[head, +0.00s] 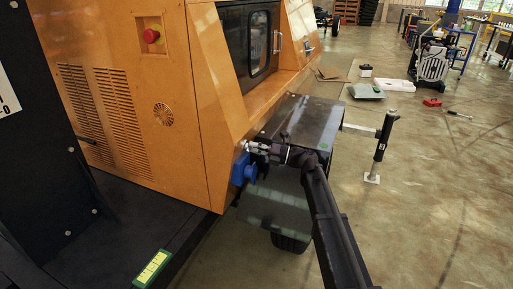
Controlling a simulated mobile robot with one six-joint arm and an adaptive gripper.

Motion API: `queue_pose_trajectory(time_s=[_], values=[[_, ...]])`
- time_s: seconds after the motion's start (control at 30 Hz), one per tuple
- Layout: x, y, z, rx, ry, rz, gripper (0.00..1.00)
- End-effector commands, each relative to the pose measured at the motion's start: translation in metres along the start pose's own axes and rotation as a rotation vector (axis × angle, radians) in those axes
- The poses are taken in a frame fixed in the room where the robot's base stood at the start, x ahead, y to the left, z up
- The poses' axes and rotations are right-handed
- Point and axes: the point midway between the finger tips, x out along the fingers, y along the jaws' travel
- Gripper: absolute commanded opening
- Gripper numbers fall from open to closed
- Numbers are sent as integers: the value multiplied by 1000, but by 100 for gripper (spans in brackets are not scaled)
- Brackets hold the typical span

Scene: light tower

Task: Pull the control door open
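The control door (232,38) looks to be the dark panel with a rounded window (259,42) on the orange light tower body. It appears closed, flush in its frame. My gripper (250,147) is well below the door, by the lower corner of the orange body. It is close to a blue fitting (243,170); I cannot tell whether they touch. The fingers are small and partly blend with the background, so their opening is unclear.
A dark box-shaped fender (300,120) stands under and behind my gripper. A jack post (384,135) stands to its right. A red button (151,36) is on the orange side panel.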

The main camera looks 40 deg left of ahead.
Motion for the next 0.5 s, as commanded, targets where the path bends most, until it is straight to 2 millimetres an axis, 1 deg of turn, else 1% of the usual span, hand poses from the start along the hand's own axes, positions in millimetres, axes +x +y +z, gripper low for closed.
queue_pose_trajectory(time_s=[0.03,0.5], values=[[6,2,-7,1,19,6,49],[3,1,-1,1,8,6,49]])
